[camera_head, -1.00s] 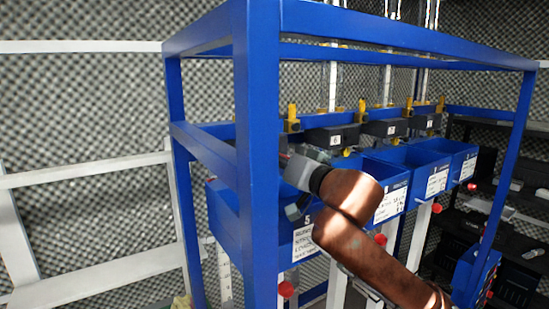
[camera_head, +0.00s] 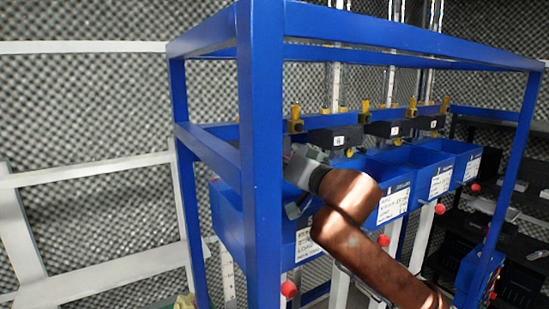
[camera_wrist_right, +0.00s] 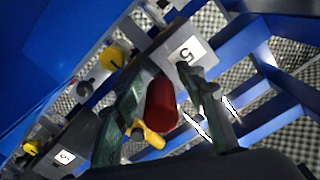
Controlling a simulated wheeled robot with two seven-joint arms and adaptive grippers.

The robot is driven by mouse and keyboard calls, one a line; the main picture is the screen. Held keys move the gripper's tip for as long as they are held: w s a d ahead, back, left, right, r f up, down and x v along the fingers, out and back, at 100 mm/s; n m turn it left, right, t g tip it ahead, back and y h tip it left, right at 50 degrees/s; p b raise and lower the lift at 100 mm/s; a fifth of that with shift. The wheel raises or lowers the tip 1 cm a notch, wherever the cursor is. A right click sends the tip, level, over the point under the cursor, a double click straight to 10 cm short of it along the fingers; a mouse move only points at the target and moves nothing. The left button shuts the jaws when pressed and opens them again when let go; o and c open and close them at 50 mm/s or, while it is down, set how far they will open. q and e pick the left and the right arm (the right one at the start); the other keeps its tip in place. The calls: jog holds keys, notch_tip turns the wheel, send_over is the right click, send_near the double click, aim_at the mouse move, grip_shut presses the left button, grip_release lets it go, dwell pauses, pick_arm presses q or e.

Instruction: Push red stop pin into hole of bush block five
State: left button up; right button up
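In the right wrist view the red stop pin (camera_wrist_right: 162,106) shows as a red cylinder between the dark fingers of my right gripper (camera_wrist_right: 164,80). The fingers sit close on both sides of it and look closed on it. Bush block five (camera_wrist_right: 172,45), dark grey with a white "5" label, is just beyond the fingertips. Whether the pin's far end is in the hole is hidden. In the head view my right gripper (camera_head: 302,170) is partly behind the blue front post. My left gripper is not in view.
The blue frame's post (camera_head: 260,160) stands before my right gripper. Labelled blue bins (camera_head: 433,178) hang below the row of blocks. In the right wrist view block six (camera_wrist_right: 68,150) is lower left, with a yellow knob (camera_wrist_right: 111,58) and a yellow part (camera_wrist_right: 148,135) close by.

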jog(key=v, duration=1.2)
jog(key=shift+c, duration=0.6)
